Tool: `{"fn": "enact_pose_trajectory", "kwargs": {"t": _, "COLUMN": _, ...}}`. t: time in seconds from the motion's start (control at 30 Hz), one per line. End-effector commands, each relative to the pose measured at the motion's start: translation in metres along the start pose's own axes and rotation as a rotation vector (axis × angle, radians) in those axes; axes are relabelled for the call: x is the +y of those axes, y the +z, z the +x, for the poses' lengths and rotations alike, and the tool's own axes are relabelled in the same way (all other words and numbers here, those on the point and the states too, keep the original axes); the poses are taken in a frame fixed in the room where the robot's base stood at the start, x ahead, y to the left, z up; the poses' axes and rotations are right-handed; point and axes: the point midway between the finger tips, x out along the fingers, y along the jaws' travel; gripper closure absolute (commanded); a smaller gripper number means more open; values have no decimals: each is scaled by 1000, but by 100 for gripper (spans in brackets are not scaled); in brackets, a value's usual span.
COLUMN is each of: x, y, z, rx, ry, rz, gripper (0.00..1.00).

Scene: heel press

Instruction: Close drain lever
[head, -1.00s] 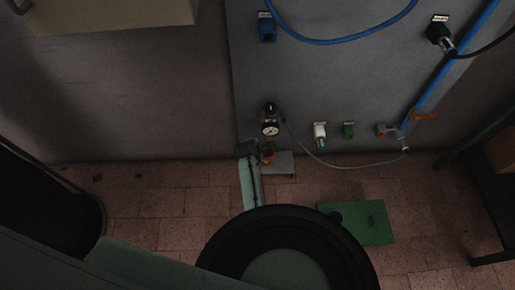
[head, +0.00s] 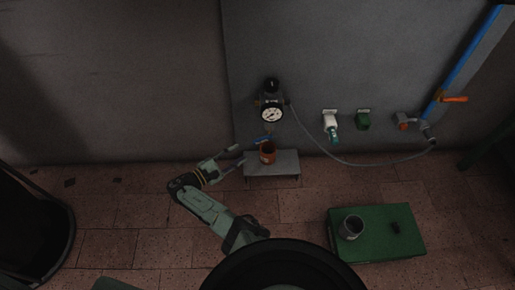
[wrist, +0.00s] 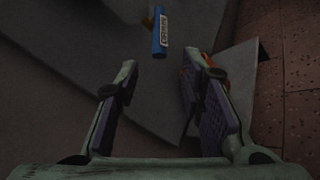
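The drain lever is a small blue handle (head: 262,140) below the round gauge in the head view, just above an orange cup (head: 267,153). In the wrist view the blue lever (wrist: 160,32) carries a white label and points down the picture, ahead of the fingertips. My gripper (head: 238,155) is left of the lever and cup in the head view, its fingers pointing right. In the wrist view my gripper (wrist: 160,66) is open and empty, and the lever lies in line with the gap, apart from both fingers.
The cup stands on a small grey shelf (head: 285,168) by the wall. A green box (head: 385,243) bears a grey cup (head: 351,228).

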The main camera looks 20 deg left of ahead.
Motion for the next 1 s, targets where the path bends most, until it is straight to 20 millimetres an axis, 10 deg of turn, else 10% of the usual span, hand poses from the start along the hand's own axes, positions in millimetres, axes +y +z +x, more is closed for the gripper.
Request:
{"fn": "enact_pose_trajectory", "kwargs": {"t": 0.6, "x": 0, "y": 1, "z": 96, "rx": -3, "ry": 1, "rz": 2, "gripper": 64}}
{"fn": "enact_pose_trajectory", "kwargs": {"t": 1.0, "x": 0, "y": 1, "z": 106, "rx": 0, "ry": 0, "rz": 2, "gripper": 64}}
